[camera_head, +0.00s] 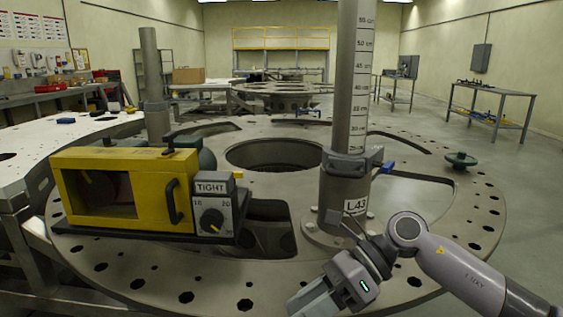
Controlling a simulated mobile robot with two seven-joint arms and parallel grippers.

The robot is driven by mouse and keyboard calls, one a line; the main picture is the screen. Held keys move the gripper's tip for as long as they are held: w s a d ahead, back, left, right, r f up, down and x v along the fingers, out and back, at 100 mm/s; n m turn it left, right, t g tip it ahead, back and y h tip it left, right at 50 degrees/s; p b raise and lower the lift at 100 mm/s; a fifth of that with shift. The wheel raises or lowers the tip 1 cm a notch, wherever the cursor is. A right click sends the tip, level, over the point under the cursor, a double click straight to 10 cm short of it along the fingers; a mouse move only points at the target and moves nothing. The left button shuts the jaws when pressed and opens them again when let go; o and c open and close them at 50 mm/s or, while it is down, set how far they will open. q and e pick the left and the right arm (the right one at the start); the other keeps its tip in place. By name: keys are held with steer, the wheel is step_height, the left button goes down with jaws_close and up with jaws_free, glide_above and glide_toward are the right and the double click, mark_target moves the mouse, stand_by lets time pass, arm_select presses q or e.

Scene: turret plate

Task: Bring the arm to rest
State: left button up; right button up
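My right arm (455,268) comes in from the lower right, over the near right part of the round turret plate (110,272). Its gripper (312,300) points to the lower left, in front of the grey post (352,95) with the scale and the L43 label. The fingers are partly cut off by the bottom edge, and I cannot tell whether they are open or shut. No held thing shows. My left gripper is not in view.
A yellow box (125,185) with a TIGHT dial (212,218) stands on the plate at left. A blue lever (385,167) sticks out from the post's clamp. A green handwheel (461,160) lies at the plate's right. Open floor lies further right.

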steer(key=s+a+r+m+t+y, duration=0.1)
steer(key=s+a+m+y, duration=0.1)
steer(key=a+m+y, duration=0.4)
steer(key=w+d+f+m+t+h+p, duration=0.1)
steer(key=d+f+m+t+h, duration=0.4)
steer(key=m+t, duration=0.8)
steer(key=w+d+f+m+t+h, duration=0.1)
steer(key=d+f+m+t+h, duration=0.45)
steer(key=m, duration=1.35)
steer(key=s+d+f+m+g+h, duration=0.2)
steer(key=s+d+f+m, duration=0.3)
steer(key=f, duration=0.4)
steer(key=s+d+f+m+g+h, duration=0.2)
steer(key=s+d+f+m, duration=0.4)
steer(key=s+f, duration=0.3)
steer(key=shift+s+d+f+g+h, duration=0.35)
steer(key=shift+s+d+g, duration=0.2)
steer(key=shift+d+g, duration=0.1)
